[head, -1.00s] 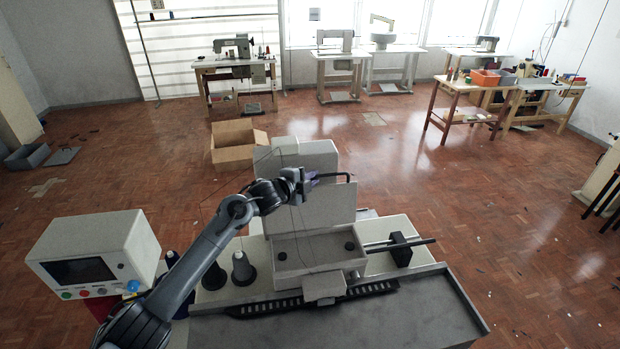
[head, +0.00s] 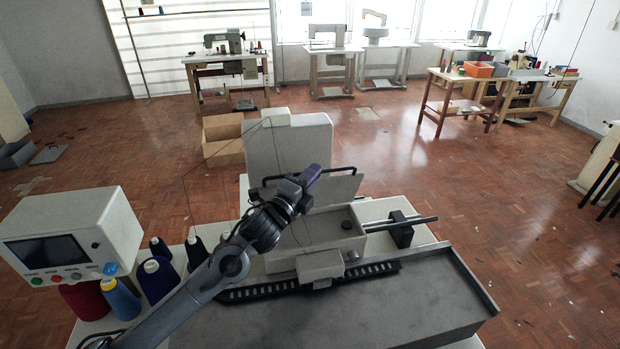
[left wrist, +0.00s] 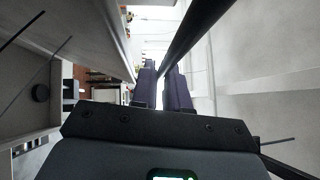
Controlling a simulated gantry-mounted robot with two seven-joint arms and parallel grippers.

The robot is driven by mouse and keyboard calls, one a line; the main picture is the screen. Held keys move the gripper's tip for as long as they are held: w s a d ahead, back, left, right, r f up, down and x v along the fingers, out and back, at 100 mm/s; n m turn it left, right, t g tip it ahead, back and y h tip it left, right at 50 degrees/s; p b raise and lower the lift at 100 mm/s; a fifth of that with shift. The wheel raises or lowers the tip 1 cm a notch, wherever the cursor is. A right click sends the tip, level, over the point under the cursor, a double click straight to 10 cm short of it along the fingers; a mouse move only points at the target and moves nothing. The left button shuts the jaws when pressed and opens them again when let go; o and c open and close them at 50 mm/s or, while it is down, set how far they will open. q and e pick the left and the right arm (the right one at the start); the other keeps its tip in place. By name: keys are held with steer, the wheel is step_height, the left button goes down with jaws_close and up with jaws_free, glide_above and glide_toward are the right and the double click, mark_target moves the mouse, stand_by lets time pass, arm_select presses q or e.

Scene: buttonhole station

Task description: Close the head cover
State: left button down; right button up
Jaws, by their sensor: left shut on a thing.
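The head cover (head: 338,190) is a light grey panel on the sewing head, swung partly down and tilted over the open grey head box (head: 318,228). A black bar handle (head: 345,170) runs along its raised edge. My left gripper (head: 311,176), with purple fingers, is shut on the handle. In the left wrist view the fingers (left wrist: 166,88) close around the dark handle bar (left wrist: 205,28). My gripper and arm hide part of the cover and box. My right gripper is not in view.
The tall grey machine housing (head: 290,150) stands behind the cover. Thread cones (head: 158,280) and a control box with a screen (head: 72,240) are at the left. A black rod and block (head: 400,230) are at the right. The dark front tray (head: 400,300) is clear.

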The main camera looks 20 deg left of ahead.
arm_select(q)
steer(key=shift+s, duration=0.1)
stand_by(0.3)
steer(key=c, duration=1.5)
jaws_free()
steer(key=v, duration=1)
steer(key=shift+s+f, duration=0.1)
steer(key=shift+s, duration=0.25)
